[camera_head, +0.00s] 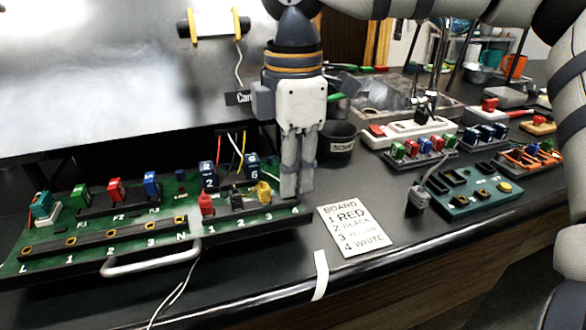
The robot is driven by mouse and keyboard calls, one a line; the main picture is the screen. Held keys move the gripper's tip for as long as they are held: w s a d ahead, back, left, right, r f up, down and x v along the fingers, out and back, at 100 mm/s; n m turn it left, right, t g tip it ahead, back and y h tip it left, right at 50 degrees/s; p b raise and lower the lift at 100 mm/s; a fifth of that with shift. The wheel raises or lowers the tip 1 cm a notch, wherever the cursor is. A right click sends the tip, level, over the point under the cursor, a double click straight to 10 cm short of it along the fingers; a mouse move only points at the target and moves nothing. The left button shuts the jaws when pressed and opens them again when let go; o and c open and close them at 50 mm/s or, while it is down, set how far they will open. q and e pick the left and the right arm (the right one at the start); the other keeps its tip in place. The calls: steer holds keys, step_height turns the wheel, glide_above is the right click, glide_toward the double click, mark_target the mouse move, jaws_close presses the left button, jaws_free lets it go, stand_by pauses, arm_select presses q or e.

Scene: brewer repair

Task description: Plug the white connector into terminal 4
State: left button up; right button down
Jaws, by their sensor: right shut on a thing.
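My right gripper (297,188) points straight down at the right end of the green terminal board (127,254). Its fingers are close together, shut on the white connector, which they hide almost fully. The fingertips are low over the spot by number 4 (295,210), right of the yellow connector (264,194). A red connector (206,204) stands at terminal 1 and a black connector (237,200) at terminal 2. I cannot tell whether the white connector touches the terminal. My left gripper is not in view.
A card (355,229) lists red, black, yellow, white for 1 to 4. A black cup (338,140) stands close right of my gripper. A metal handle (150,262) fronts the board. A teal board (467,194) and other parts lie right. The brewer panel (130,75) rises behind.

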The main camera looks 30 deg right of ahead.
steer(key=shift+f, duration=0.55)
stand_by(1.2)
steer(key=c, duration=1.5)
jaws_free()
steer(key=shift+c, duration=0.2)
step_height(320, 180, up, 12)
